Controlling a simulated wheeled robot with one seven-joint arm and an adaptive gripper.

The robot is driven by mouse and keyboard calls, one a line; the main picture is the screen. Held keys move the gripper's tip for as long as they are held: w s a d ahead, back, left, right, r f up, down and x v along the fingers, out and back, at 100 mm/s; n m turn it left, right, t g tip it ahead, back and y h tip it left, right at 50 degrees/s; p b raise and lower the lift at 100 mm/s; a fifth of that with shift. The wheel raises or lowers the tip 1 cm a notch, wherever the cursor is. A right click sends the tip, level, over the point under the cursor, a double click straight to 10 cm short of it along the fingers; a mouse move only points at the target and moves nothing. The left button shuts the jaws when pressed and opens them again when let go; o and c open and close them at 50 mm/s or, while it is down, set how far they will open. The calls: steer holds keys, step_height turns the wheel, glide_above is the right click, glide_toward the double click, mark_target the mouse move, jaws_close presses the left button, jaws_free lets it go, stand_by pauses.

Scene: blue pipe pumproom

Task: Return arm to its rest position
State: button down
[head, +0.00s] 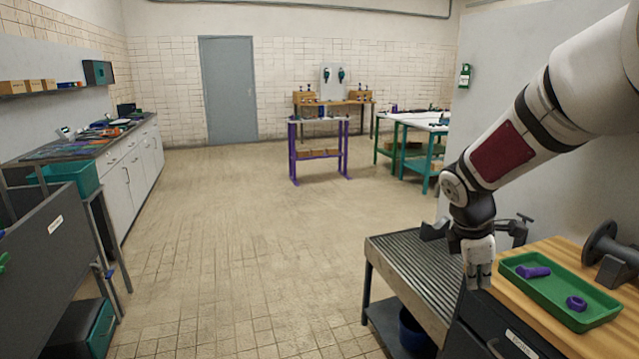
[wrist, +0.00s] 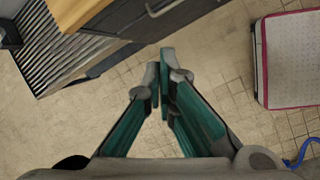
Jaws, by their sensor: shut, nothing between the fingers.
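My gripper (head: 478,276) hangs from my white arm on the right of the head view, pointing down beside the left end of the wooden bench top (head: 545,285). In the wrist view my gripper (wrist: 160,72) shows with its fingertips together and nothing between them. Below it in that view is tiled floor. The wooden top and a drawer front also show in the upper part of the wrist view.
A green tray (head: 600,319) on the wooden top holds a purple bolt-like piece (head: 533,271) and a purple ring (head: 576,303). A ribbed metal table (head: 410,262) stands left of the gripper. A dark spool-shaped part (head: 610,255) stands behind the tray. The middle floor is clear.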

steer(key=s+a+r+m+t+y+p, duration=0.1)
steer(key=s+a+r+m, duration=0.25)
steer(key=s+r, duration=0.35)
steer(key=s+a+r+m+p, duration=0.2)
steer(key=s+a+r+m, duration=0.15)
steer(key=s+r, duration=0.35)
steer(key=s+a+m+y+p, duration=0.1)
steer(key=s+m, duration=0.1)
steer(key=s, duration=0.3)
steer(key=s+a+r+m+t+y+p, duration=0.1)
steer(key=s+a+m, duration=0.1)
steer(key=s, duration=0.4)
steer(key=s+a+r+m+y+p, duration=0.1)
steer(key=s+a+m, duration=0.1)
steer(key=s+m, duration=0.2)
steer(key=shift+s+a, duration=0.25)
steer(key=shift+s, duration=0.9)
